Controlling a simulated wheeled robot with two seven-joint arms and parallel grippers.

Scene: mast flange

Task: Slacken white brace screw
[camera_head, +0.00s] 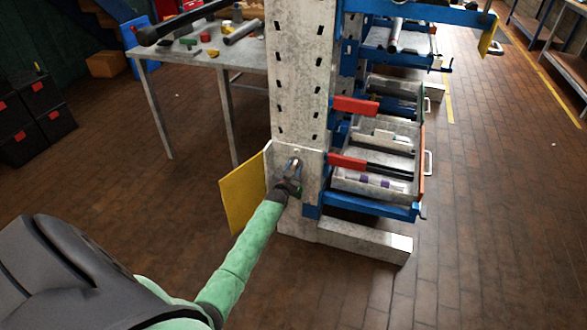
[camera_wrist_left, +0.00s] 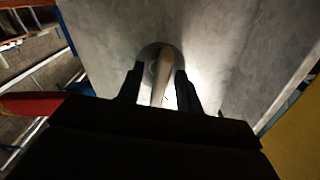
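The white brace screw, a pale lever-like handle on a round dark base, sits low on the pale grey mast (camera_head: 298,70). In the left wrist view the handle (camera_wrist_left: 161,76) stands out from the mast face towards me. My left gripper (camera_head: 291,178) is at the mast's lower plate and hides most of the screw in the head view. In the left wrist view the two dark fingers (camera_wrist_left: 160,88) stand on either side of the handle, with a narrow gap showing at each side. The gripper looks open around it. My right gripper is not in view.
A yellow plate (camera_head: 241,194) juts out just left of the screw. Red bars (camera_head: 355,105) and drawers with parts (camera_head: 372,185) stick out right of the mast. A workbench (camera_head: 195,52) with tools stands behind left.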

